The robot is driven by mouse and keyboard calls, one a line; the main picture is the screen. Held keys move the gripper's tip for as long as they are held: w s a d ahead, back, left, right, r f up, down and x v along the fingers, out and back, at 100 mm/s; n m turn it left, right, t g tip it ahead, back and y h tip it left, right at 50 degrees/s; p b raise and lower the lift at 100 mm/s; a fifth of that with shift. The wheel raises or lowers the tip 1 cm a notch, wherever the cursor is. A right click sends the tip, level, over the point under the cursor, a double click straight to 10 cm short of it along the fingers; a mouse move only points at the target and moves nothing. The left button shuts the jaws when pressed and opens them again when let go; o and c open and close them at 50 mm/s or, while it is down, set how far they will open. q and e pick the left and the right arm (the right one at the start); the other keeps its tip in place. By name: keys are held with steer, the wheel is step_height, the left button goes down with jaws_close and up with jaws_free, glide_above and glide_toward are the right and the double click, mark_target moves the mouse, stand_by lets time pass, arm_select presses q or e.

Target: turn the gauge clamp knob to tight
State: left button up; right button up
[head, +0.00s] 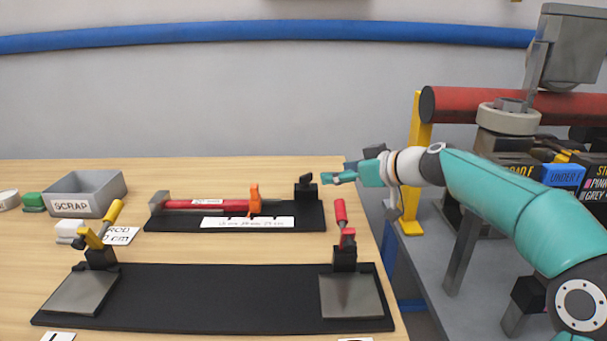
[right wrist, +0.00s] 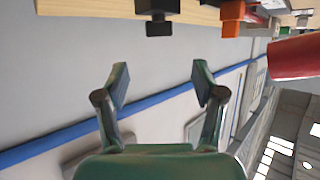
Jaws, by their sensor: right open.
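The gauge is a black board (head: 185,221) on the table with a red rod (head: 190,204) along it and an orange slider (head: 254,200). Its black clamp with the knob (head: 305,186) stands at the board's right end. In the right wrist view the black knob (right wrist: 159,28) shows ahead of the fingertips, roughly centred between them but apart from them. My right gripper (head: 326,178) is just right of the knob in the head view; the right wrist view shows its fingers (right wrist: 160,80) spread with nothing between. No turn marking on the knob is readable. My left gripper is out of view.
A larger black fixture (head: 220,300) with a yellow-handled clamp (head: 100,240) and a red-handled clamp (head: 344,240) lies in front. A grey scrap bin (head: 95,185) stands at left. A yellow post (head: 417,160) and red pipe (head: 470,104) stand behind my right arm.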

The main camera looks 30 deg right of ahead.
mark_target(308, 176)
steer(key=p+x, duration=0.2)
steer(key=x, duration=1)
steer(key=shift+d, duration=0.15)
steer(key=c, duration=1.2)
steer(key=shift+o, duration=0.2)
steer(key=shift+m+h, duration=0.5)
steer(key=shift+h, duration=0.1)
steer(key=shift+r+m+t+h+p, duration=0.2)
steer(key=shift+m+t+h+p, duration=0.1)
steer(key=shift+m+h+p, duration=0.4)
steer(key=shift+f+p, duration=0.1)
steer(key=shift+p, duration=0.25)
steer(key=shift+f+m+h, duration=0.1)
steer(key=shift+m+h, duration=0.2)
steer(key=shift+h, duration=0.1)
